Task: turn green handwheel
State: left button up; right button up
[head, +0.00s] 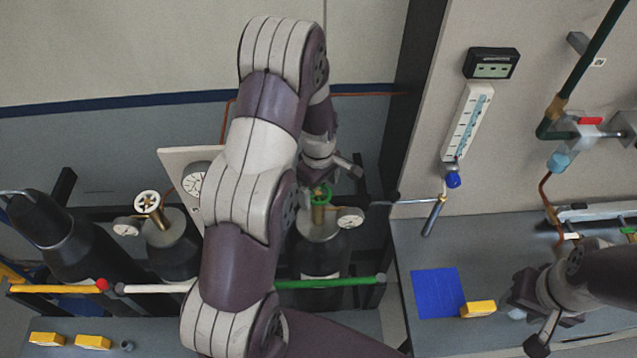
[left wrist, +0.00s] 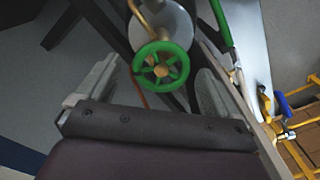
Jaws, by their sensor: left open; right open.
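The green handwheel (head: 321,190) sits on a brass valve atop a dark gas cylinder (head: 318,256), with a round gauge (head: 350,217) beside it. My left gripper (head: 336,172) is just above the handwheel, partly hidden behind my own arm in the head view. In the left wrist view, the spoked handwheel (left wrist: 161,65) shows ahead between the two spread fingers of my left gripper (left wrist: 160,76). I see a gap on both sides and nothing held. My right gripper (head: 523,329) is open and empty over the bench at lower right.
A second cylinder (head: 172,240) with a white handwheel (head: 148,203) stands to the left. A green bar (head: 325,283) crosses in front of the cylinder. The bench at right (head: 400,255) holds a blue mat (head: 437,292) and a yellow block (head: 478,309).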

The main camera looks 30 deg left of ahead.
pick_arm(q)
jog(key=shift+s+r, duration=0.1)
jog(key=shift+s, duration=0.3)
jog(key=c, duration=0.8)
jog(key=shift+w, duration=0.35)
jog(key=shift+c, duration=1.2)
jog(key=shift+s, duration=0.1)
pick_arm(e)
jog(key=shift+s, duration=0.15)
